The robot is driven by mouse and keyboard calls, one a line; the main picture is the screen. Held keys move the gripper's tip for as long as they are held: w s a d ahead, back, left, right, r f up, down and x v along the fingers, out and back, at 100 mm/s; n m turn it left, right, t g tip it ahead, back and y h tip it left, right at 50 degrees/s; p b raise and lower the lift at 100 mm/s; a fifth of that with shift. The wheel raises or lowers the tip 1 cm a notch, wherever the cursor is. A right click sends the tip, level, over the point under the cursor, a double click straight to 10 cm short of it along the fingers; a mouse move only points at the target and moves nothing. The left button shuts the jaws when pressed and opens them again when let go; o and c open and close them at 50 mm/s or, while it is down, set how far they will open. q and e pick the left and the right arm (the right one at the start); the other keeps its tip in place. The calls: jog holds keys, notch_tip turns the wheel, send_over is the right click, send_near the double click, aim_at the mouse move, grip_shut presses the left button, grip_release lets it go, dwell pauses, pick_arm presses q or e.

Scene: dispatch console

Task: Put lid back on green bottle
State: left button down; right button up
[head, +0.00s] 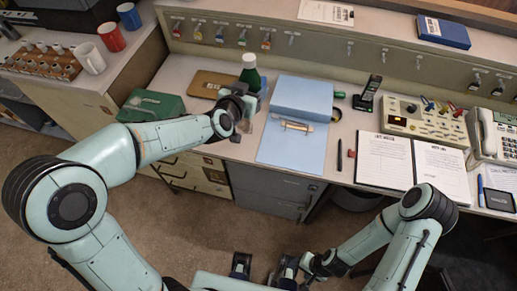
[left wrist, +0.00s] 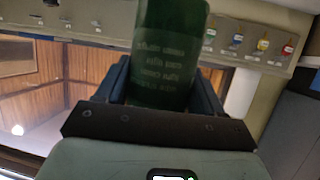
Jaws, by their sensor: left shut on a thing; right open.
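The green bottle (head: 251,76) stands upright at the back of the desk, left of the blue folder, with a pale grey-white top (head: 249,60). I cannot tell whether this top is a lid or the bare neck. My left gripper (head: 240,102) is shut on the bottle from the front left. My right gripper (head: 264,266) is open and empty, low in front of the desk. I make out no separate lid.
A walkie-talkie (head: 368,93), control panel (head: 424,121), open binder (head: 385,160) and phone (head: 493,139) occupy the right side.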

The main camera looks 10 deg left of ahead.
pick_arm(q)
jog(key=shift+s+r, duration=0.25)
jog(key=shift+r, duration=0.05)
pick_arm(e)
jog(key=shift+s+d, duration=0.15)
pick_arm(q)
jog(key=shift+w, duration=0.1)
notch_tip(320, 180, down, 8)
jog(key=b, duration=0.3)
notch_tip(320, 180, down, 8)
jog(key=b, duration=0.1)
jog(key=shift+b, duration=0.3)
pick_arm(e)
jog(key=f, duration=0.2)
jog(key=s+f, duration=0.1)
jog(key=f, duration=0.1)
jog(key=shift+s+f, duration=0.2)
jog(key=shift+f, duration=0.2)
pick_arm(q)
jog(key=shift+r, duration=0.1)
jog(key=shift+f, duration=2.15)
pick_arm(e)
jog(key=shift+f, duration=0.2)
pick_arm(q)
jog(key=shift+b, duration=0.3)
